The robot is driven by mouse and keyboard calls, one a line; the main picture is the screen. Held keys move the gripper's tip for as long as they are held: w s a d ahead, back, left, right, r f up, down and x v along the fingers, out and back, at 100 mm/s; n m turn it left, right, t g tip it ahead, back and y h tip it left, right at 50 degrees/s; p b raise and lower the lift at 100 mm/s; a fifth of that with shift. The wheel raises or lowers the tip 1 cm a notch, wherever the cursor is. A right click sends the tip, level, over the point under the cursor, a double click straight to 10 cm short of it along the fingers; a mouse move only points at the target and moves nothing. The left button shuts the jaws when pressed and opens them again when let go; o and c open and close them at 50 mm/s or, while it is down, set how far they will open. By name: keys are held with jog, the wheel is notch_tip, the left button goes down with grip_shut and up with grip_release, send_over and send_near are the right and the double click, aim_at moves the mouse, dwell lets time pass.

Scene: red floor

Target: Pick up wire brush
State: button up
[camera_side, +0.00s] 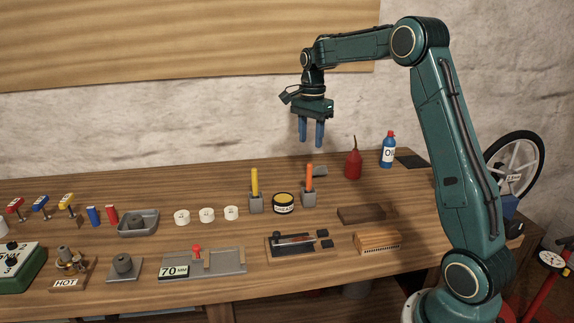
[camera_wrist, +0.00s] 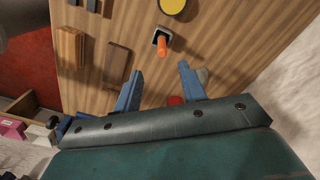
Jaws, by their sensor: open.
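A light wooden block with a ridged, bristle-like side (camera_side: 378,243) lies at the right front of the bench and looks like the wire brush, though the bristles are not clear. It also shows in the wrist view as a tan block (camera_wrist: 72,48) at the upper left. My gripper (camera_side: 311,144) hangs high above the back of the bench, fingers pointing down, open and empty. In the wrist view my gripper (camera_wrist: 160,72) has its two blue fingers apart, with the tan block well to their left. Nothing touches the fingers.
A dark brown block (camera_side: 360,214) lies just behind the tan block. An orange-handled tool (camera_side: 309,178) stands in a holder near a grease tin (camera_side: 283,203). A red oil can (camera_side: 353,164) and blue bottle (camera_side: 388,149) stand at the back.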

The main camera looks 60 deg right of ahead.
aim_at(310, 165)
notch_tip(310, 165, down, 7)
jog(key=shift+f, duration=0.35)
jog(key=shift+f, duration=0.1)
jog(key=shift+w+d+f, duration=0.1)
jog(key=shift+f, duration=1.15)
jog(key=shift+w+d+f, duration=0.1)
jog(key=shift+f, duration=1.1)
jog(key=shift+c, duration=0.4)
grip_shut()
